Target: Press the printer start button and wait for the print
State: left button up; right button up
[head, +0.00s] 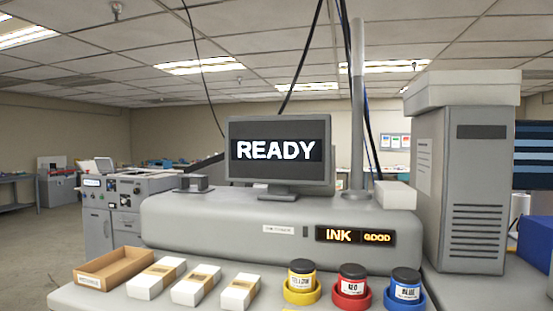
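The printer (220,222) is a long grey rounded machine across the middle of the head view. A monitor (279,178) on top of it reads "READY". A lit panel (355,236) on its front reads "INK GOOD". A small dark slot or switch (305,231) sits left of that panel; I cannot tell whether it is the start button. No other button is clear on the printer. Neither of my grippers shows in this view.
On the front table (75,297) stand an open brown tray (113,268), several white boxes with tan bands (197,284), and yellow (301,281), red (351,286) and blue (404,289) ink jars in coloured holders. A tall grey cabinet (467,190) stands at right. Floor is open at far left.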

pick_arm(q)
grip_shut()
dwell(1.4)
